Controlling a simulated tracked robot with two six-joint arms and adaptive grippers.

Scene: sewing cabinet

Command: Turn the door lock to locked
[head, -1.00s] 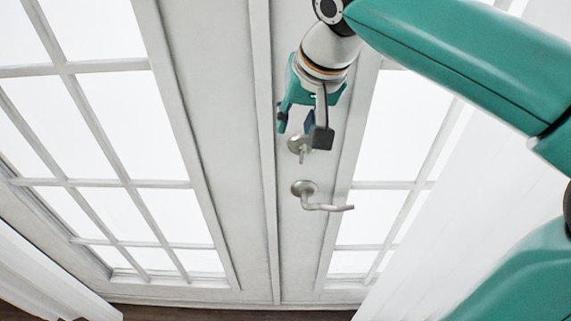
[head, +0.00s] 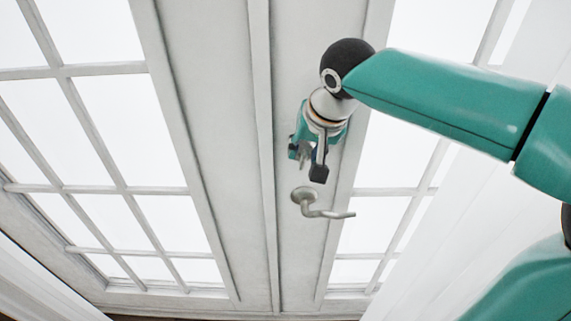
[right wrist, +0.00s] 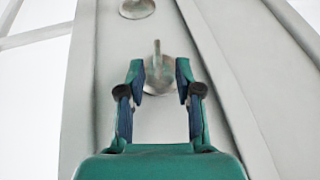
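The door lock is a round silver plate with a small thumb-turn (head: 305,154), above the lever handle on the white door. In the head view my gripper partly hides it. In the right wrist view the lock plate (right wrist: 158,80) and its narrow thumb-turn stand between the fingertips, with the thumb-turn in line with the door's length. My right gripper (head: 306,163) is open, its fingers (right wrist: 160,78) on either side of the lock with a gap on both sides. How far the tips are from the door is hard to tell. My left gripper is not in view.
The silver lever handle (head: 322,211) sticks out just below the lock, pointing right. Its round plate (right wrist: 137,8) shows at the top of the right wrist view. Glass panes (head: 150,150) lie on both sides, and a white panel (head: 470,220) stands at the right.

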